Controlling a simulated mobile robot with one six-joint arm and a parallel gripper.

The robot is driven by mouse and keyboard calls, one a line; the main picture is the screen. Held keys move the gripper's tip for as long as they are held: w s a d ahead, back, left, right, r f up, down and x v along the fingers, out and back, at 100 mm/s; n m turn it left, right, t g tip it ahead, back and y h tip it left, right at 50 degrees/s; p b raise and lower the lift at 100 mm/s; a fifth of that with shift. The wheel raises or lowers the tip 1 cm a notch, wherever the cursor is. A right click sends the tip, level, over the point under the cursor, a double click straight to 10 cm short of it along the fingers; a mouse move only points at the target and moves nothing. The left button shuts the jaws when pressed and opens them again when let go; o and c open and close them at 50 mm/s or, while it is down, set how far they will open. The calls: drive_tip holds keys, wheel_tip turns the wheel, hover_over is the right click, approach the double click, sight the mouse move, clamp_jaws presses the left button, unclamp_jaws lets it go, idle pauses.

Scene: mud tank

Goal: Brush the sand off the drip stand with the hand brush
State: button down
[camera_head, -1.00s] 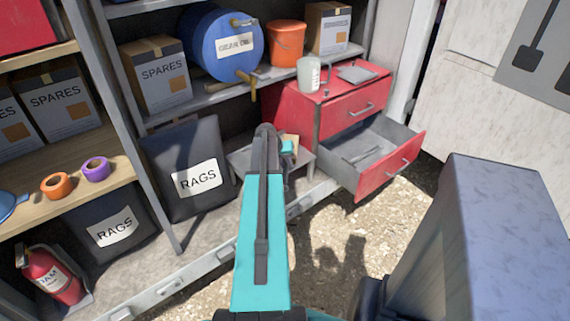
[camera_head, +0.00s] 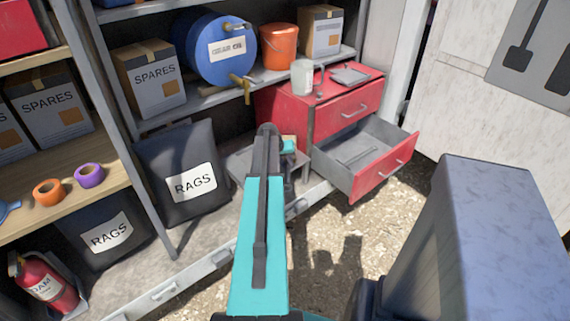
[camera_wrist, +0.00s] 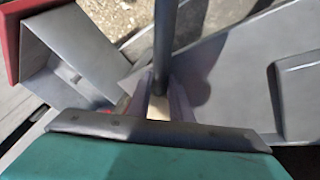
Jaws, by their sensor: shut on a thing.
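My gripper (camera_wrist: 165,105) shows in the wrist view, its dark fingers shut on a pale wooden piece that appears to be the hand brush (camera_wrist: 158,108). The bristles are hidden. In the head view my arm covers most of the gripper, and a small tan patch shows beside its teal part. A low grey stand (camera_head: 237,160), probably the drip stand, is partly behind my arm. A grey surface (camera_wrist: 225,80) below the gripper in the wrist view may be its top. I cannot make out sand on it, or whether the brush touches it.
A red cabinet (camera_head: 290,113) stands right of the stand, its lower drawer (camera_head: 385,172) open. A cup (camera_head: 302,78) is on top. A black rags bag (camera_head: 180,155) stands to the left. Shelves with boxes and a blue drum (camera_head: 213,60) are behind. Gravel ground lies in front.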

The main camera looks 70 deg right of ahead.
drive_tip(key=shift+s+d+r, duration=0.1)
drive_tip(key=shift+d+r, duration=0.15)
drive_tip(key=shift+d, duration=0.05)
drive_tip(key=shift+w+a, duration=0.55)
drive_tip(key=shift+a, duration=0.3)
drive_tip(key=shift+w+a, duration=0.5)
drive_tip(key=shift+a, duration=0.3)
drive_tip(key=shift+f+b, duration=0.1)
drive_tip(key=shift+b, duration=0.2)
drive_tip(key=shift+w+a+f+b, duration=0.15)
drive_tip(key=shift+w+a, duration=0.35)
drive_tip(key=shift+a, duration=0.25)
drive_tip(key=shift+w+a+r+b, duration=0.15)
drive_tip(key=shift+w+a, duration=0.3)
drive_tip(key=shift+a, duration=0.3)
drive_tip(key=shift+w+a+f, duration=0.1)
drive_tip(key=shift+a, duration=0.05)
drive_tip(key=shift+w+a+f+b, duration=0.15)
drive_tip(key=shift+w+a, duration=0.3)
drive_tip(key=shift+a, duration=0.25)
drive_tip(key=shift+w+a+b, duration=0.15)
drive_tip(key=shift+w+a, duration=0.25)
drive_tip(key=shift+a, duration=0.3)
